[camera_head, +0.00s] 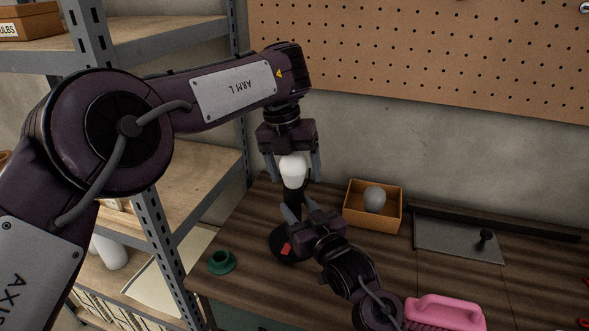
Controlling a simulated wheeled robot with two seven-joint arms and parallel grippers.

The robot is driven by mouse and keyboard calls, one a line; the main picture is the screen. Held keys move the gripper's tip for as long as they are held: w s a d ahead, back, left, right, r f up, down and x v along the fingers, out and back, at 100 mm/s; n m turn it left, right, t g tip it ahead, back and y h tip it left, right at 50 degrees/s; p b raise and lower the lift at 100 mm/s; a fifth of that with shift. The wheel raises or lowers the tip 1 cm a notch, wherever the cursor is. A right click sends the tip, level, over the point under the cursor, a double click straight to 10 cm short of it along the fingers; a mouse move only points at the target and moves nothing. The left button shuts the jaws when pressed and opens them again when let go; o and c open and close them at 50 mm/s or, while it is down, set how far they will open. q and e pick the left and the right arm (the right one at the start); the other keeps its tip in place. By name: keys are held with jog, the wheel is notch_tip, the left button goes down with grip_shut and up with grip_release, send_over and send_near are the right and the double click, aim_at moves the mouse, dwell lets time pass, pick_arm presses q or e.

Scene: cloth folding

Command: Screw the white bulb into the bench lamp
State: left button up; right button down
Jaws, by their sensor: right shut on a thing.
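The white bulb (293,171) stands upright at the top of the black bench lamp (296,197). I cannot tell how deep it sits in the socket. The lamp's round black base (281,243), with a red part on it, rests on the bench. My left gripper (293,174) points down from above; its fingers are open on either side of the bulb, with gaps visible. My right gripper (293,212) comes from the lower right and is shut on the lamp's stem, below the bulb. It hides part of the stem and base.
An orange-brown box (354,216) with a grey bulb (374,199) stands right of the lamp. A green cup-like piece (221,262) is near the bench's left edge. Metal shelving (160,230) stands left.

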pick_arm(q)
jog(key=shift+o, duration=0.4)
jog(key=shift+r, duration=0.3)
jog(key=r+n, duration=0.4)
jog(key=s+r+n+t, duration=0.1)
jog(key=r+n, duration=0.3)
jog(key=s+a+r+n+t, duration=0.1)
jog(key=r+n, duration=0.3)
jog(key=shift+a+y, duration=0.1)
jog(key=shift+y, duration=0.3)
jog(key=shift+s+r+n, duration=0.15)
jog(key=shift+r+n, duration=0.35)
jog(key=shift+n, duration=0.2)
jog(key=shift+f, duration=0.15)
jog(key=f, duration=0.4)
jog(key=w+d+f, duration=0.1)
jog(key=f, duration=0.6)
jog(key=shift+w+d+f, duration=0.2)
jog(key=shift+w+f, duration=0.1)
jog(key=shift+w, duration=0.1)
